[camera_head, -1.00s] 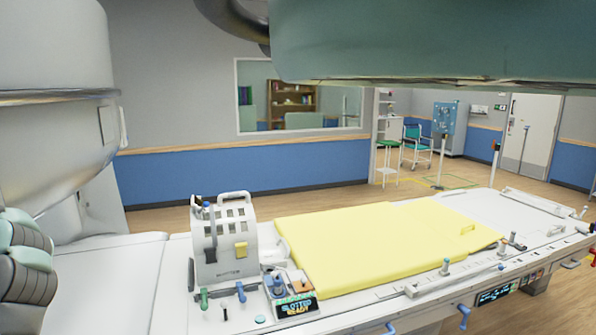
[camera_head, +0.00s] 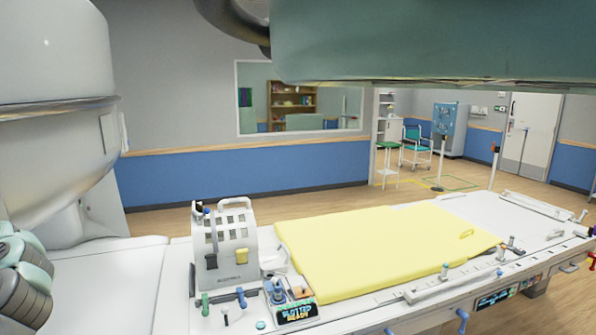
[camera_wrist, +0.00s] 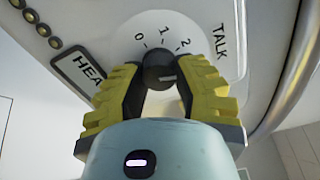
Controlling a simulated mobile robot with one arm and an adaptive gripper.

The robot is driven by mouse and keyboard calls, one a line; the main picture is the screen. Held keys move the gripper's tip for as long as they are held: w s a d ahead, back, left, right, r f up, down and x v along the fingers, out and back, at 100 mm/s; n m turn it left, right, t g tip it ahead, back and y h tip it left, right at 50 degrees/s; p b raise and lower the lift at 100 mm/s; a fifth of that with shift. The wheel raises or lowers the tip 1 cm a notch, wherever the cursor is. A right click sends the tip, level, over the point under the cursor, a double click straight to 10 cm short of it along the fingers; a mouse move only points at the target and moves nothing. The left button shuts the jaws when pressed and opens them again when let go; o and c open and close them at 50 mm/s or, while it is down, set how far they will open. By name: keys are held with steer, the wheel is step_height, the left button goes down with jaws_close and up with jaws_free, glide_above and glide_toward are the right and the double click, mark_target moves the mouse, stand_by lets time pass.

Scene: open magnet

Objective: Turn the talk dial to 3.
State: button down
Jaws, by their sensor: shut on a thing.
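The talk dial has a dark round knob (camera_wrist: 160,72) on a pale round plate, in the wrist view. The numbers 0, 1 and 2 show around its upper side; a 3 is not readable. A pale mark on the knob appears to point right, but its exact setting is hard to tell. The TALK label (camera_wrist: 220,42) stands to the upper right. My gripper (camera_wrist: 158,88) has yellow ribbed fingers with dark inner pads, shut on the knob from both sides. In the head view the dial and gripper cannot be made out.
A second label (camera_wrist: 82,70), partly hidden and reading HEA, sits left of the dial. In the head view a long table (camera_head: 120,290) carries a yellow pad (camera_head: 385,250) and a white device (camera_head: 225,255). A large green housing (camera_head: 430,40) overhangs it.

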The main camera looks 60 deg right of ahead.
steer(key=shift+f+m, duration=0.1)
steer(key=shift+m, duration=0.5)
steer(key=c, duration=0.7)
jaws_free()
steer(key=shift+o, duration=0.2)
steer(key=shift+s, duration=0.1)
steer(key=v, duration=0.7)
steer(key=shift+d, duration=0.1)
